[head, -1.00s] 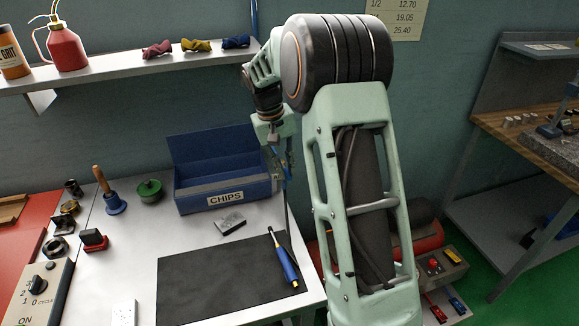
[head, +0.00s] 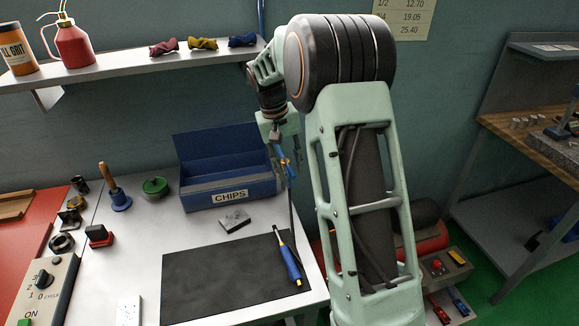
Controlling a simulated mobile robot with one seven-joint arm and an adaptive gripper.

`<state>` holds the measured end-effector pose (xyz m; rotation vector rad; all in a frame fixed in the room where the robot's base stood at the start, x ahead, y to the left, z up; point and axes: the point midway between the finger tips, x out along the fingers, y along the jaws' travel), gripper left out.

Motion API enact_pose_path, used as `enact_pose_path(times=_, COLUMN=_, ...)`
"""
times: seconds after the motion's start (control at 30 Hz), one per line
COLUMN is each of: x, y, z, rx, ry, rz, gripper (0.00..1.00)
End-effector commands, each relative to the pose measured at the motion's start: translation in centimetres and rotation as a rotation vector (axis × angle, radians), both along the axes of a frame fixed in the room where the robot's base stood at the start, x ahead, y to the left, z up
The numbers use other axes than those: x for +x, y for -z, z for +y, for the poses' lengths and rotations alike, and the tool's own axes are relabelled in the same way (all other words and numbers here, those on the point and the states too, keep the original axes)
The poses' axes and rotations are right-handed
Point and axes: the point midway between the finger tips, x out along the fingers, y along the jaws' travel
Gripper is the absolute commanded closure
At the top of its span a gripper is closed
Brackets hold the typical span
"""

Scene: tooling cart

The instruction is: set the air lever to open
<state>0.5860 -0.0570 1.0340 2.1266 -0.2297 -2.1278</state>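A small brass fitting with blue parts (head: 285,161) shows at the right end of the blue bin, above a dark hose; it looks like the air valve. Its lever is too small and too covered to tell which way it points. My gripper (head: 285,148) hangs from my pale green arm right at this fitting, fingers downward and close around or in front of it. I cannot tell whether the fingers touch the lever, or how far apart they are.
The blue CHIPS bin (head: 232,191) stands just left of my gripper. A blue-handled tool (head: 290,262) lies on the dark mat (head: 215,283). A grey block (head: 234,219) lies between them. The wall shelf (head: 130,68) is up left, holding a red oil can (head: 74,42).

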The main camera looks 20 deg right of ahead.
Motion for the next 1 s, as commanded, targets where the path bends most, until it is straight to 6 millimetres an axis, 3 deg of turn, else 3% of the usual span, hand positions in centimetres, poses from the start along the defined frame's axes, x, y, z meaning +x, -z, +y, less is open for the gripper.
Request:
enact_pose_path(times=0.13, x=0.0, y=-0.3, z=0.0, rx=0.000, ry=0.000, rz=-0.001, gripper=0.71)
enact_pose_path(times=0.27, x=0.1, y=-1.8, z=0.3, rx=-0.001, ry=-0.001, rz=-0.003, gripper=0.71)
enact_pose_path(times=0.7, x=0.1, y=-10.2, z=2.0, rx=0.000, ry=0.000, rz=-0.002, gripper=0.71)
enact_pose_path(times=1.0, x=0.0, y=-11.8, z=2.3, rx=0.000, ry=0.000, rz=0.000, gripper=0.71)
